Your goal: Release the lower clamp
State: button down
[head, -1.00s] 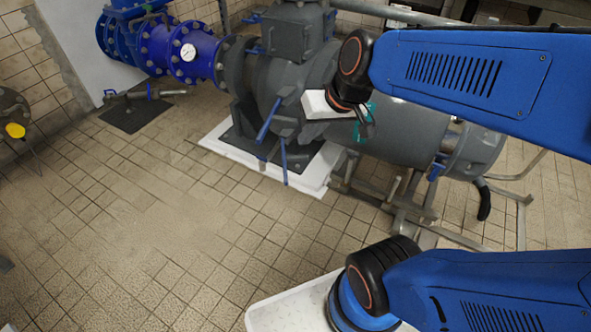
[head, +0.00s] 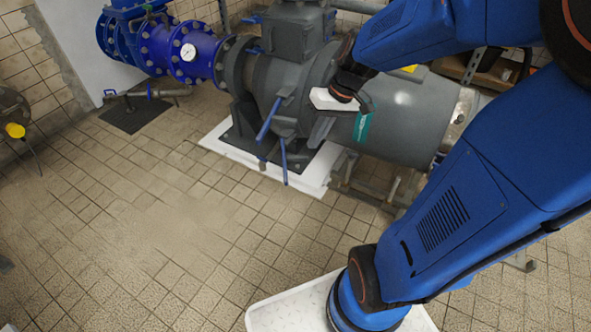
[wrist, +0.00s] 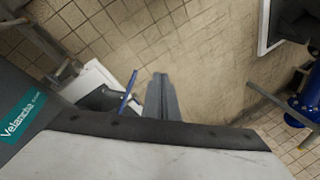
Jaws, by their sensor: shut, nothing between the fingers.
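Two blue clamp levers stick out from the grey pump body (head: 290,75) in the head view. The upper lever (head: 267,121) slants down to the left. The lower lever (head: 284,160) hangs nearly straight down beneath it. My gripper (head: 318,134) is to the right of both levers, in front of the pump, apart from them. In the wrist view my gripper (wrist: 162,97) has its fingers together and empty. A blue lever (wrist: 128,91) shows just left of the fingertips there; I cannot tell which of the two it is.
The pump stands on a white plinth (head: 222,146) on the tiled floor. A blue flanged pipe with a gauge (head: 188,52) joins it at the left. The grey motor (head: 405,115) lies right of my gripper. Open floor (head: 150,220) spreads at front left.

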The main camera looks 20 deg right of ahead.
jog(key=w+d+f+m+y, duration=0.1)
jog(key=w+d+f+y, duration=0.1)
jog(key=w+d+f, duration=0.5)
jog(key=w+d+f+m+t+y, duration=0.15)
jog(key=w+f, duration=0.25)
jog(key=f, duration=0.7)
jog(key=w+d+f+m+y, duration=0.15)
jog(key=w+d+f, duration=0.35)
jog(key=f, duration=0.5)
jog(key=w+a+f, duration=0.4)
jog(key=a+f, duration=0.2)
jog(key=a, duration=0.5)
jog(key=shift+a+f+n, duration=0.2)
jog(key=shift+f+n, duration=0.05)
jog(key=shift+n, duration=0.05)
jog(key=w+a, duration=0.2)
jog(key=a, duration=0.6)
jog(key=shift+w, duration=0.35)
